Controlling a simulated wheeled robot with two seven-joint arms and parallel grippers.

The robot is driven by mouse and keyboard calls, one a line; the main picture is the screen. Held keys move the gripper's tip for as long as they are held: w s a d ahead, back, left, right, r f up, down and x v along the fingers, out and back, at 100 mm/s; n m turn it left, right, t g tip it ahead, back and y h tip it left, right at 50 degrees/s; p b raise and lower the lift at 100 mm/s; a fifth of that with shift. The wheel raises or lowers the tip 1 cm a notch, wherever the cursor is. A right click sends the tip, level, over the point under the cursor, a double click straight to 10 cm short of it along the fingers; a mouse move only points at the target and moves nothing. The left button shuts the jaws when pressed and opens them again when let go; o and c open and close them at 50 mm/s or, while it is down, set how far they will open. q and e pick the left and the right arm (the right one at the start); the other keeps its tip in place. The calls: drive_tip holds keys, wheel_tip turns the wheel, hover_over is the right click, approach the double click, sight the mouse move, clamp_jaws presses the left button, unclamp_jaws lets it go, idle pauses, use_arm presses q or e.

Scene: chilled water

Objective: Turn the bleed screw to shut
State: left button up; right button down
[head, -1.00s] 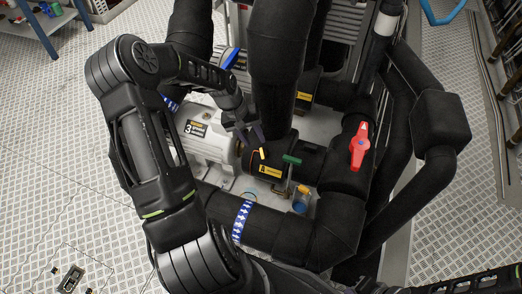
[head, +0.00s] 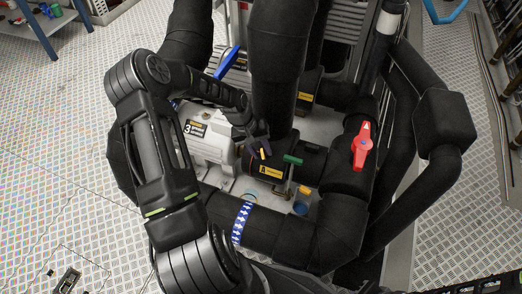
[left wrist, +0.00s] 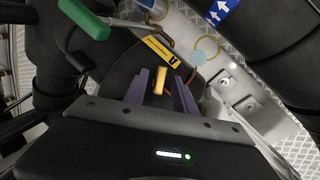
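A small yellow tab (head: 265,153), which I take for the bleed screw's handle, sits on the black pump body (head: 272,172) just above its yellow label. It also shows in the left wrist view (left wrist: 159,81), roughly upright in the picture. My left gripper (head: 261,147) is at the tab. In the left wrist view its two purple-grey fingers (left wrist: 161,90) stand on either side of the tab, with gaps visible, so it is open around it. The screw's shaft and seat are hidden. My right gripper is not in view.
A green lever (head: 292,160) is just right of the pump body, and a red valve handle (head: 362,146) is further right. A blue handle (head: 227,62) is behind my left arm. Thick black pipes (head: 285,60) crowd the space.

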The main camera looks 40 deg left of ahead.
use_arm(q)
clamp_jaws()
